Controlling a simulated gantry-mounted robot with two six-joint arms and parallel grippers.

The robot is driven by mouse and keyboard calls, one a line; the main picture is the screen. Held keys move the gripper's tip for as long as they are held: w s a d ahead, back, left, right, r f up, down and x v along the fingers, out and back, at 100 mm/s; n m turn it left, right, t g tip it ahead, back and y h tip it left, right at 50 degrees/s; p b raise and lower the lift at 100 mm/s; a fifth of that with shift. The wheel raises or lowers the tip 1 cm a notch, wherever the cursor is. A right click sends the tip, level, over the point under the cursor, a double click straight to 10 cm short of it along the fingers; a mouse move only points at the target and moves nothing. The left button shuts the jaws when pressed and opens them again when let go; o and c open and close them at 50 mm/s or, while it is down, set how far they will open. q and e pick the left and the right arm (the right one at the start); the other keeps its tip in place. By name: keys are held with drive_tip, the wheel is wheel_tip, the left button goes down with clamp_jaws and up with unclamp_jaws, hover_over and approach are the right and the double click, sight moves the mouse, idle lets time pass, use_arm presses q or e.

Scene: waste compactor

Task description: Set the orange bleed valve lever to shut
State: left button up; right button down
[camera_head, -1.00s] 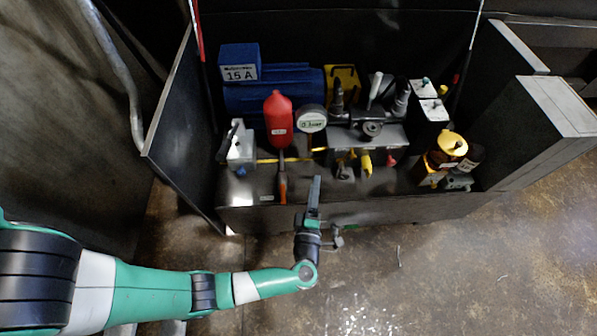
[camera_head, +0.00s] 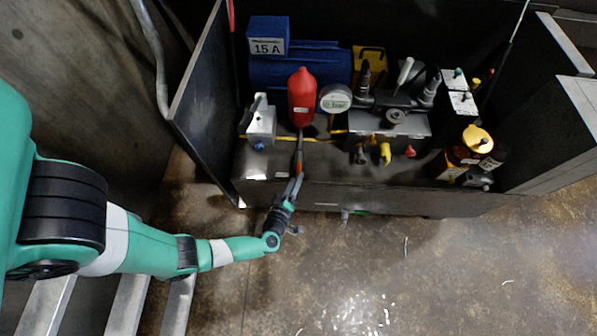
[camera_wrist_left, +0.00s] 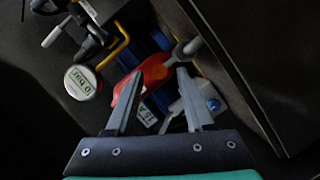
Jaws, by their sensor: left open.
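The orange lever (camera_head: 299,156) stands below the red bottle-shaped vessel (camera_head: 302,97) near the bench's front edge, pointing toward the front. My left gripper (camera_head: 297,179) is at its front end, coming from below in the head view. Its fingers partly cover the lever's end, and I cannot tell whether they touch it. In the left wrist view the gripper (camera_wrist_left: 160,74) is open, with the red vessel (camera_wrist_left: 128,82) showing beyond and between the fingertips. I cannot clearly pick out the lever there. My right gripper is not in view.
A white box with a blue knob (camera_head: 260,123) is left of the lever. A round gauge (camera_head: 335,98) and a valve block with yellow and red knobs (camera_head: 398,126) are to its right. A dark side panel (camera_head: 205,105) rises at the left. The floor in front is mostly clear.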

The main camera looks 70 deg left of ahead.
sight(298, 172)
use_arm(q)
drive_tip(key=b+x, duration=0.1)
drive_tip(key=x, duration=0.2)
drive_tip(key=shift+w+a+f, duration=0.1)
drive_tip(key=shift+w+a, duration=0.15)
drive_tip(key=shift+a, duration=0.05)
clamp_jaws()
idle(1.2)
